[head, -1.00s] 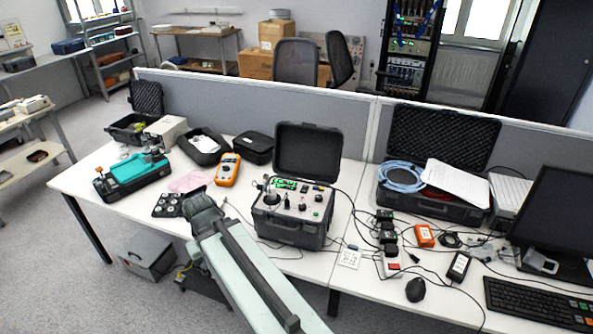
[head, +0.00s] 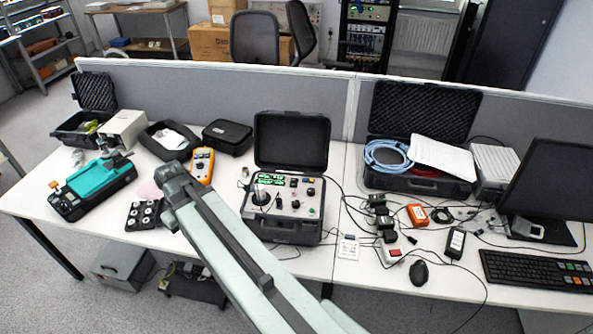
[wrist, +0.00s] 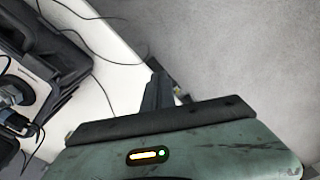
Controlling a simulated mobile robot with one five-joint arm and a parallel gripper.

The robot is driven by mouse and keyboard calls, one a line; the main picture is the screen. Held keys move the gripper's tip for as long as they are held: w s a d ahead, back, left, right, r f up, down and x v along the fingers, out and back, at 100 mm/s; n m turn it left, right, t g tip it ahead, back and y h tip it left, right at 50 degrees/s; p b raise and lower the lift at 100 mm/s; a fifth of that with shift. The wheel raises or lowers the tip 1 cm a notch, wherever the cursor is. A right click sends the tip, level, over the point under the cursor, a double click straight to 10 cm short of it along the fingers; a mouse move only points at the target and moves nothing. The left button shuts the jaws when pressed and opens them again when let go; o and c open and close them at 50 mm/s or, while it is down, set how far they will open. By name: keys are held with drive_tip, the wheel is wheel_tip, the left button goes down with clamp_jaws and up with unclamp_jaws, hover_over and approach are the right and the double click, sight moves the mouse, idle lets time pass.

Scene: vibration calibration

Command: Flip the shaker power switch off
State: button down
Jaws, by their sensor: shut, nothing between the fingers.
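The shaker case (head: 283,229) stands open on the table in the head view, its black lid raised. I cannot tell which control is the power switch. In the wrist view, my gripper (wrist: 158,75) is shut and empty, pointing past the table's edge over the grey floor. Dark equipment with round fittings (wrist: 15,95) shows at its left, apart from the fingers. My arm crosses the head view left of the case; the gripper's fingers are hidden there.
An orange multimeter (head: 202,165), a black tray of round parts (head: 145,214) and a teal device (head: 103,184) lie left of the case. Cables, a mouse (head: 419,273) and a keyboard (head: 535,270) are at right. Loose cables (wrist: 100,55) hang near the gripper.

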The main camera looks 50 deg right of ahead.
drive_tip(key=d+r+n+p, duration=0.1)
drive_tip(key=d+r+p, duration=0.1)
drive_tip(key=d, duration=0.6)
drive_tip(key=d+r+n+t+p, duration=0.1)
drive_tip(key=d+r, duration=0.3)
drive_tip(key=d, duration=0.4)
drive_tip(key=d+r+n+y+p, duration=0.1)
drive_tip(key=d+r+p, duration=0.2)
drive_tip(key=d, duration=0.6)
drive_tip(key=shift+w+p, duration=0.15)
drive_tip(key=shift+p, duration=0.4)
drive_tip(key=s+d+r+n+t+p, duration=0.1)
drive_tip(key=s+d, duration=0.3)
drive_tip(key=d, duration=0.5)
drive_tip(key=s+d+r+n+p, duration=0.2)
drive_tip(key=s+d+r, duration=0.1)
drive_tip(key=d, duration=0.5)
drive_tip(key=shift+s+d+t, duration=0.35)
drive_tip(key=shift+d+t, duration=0.05)
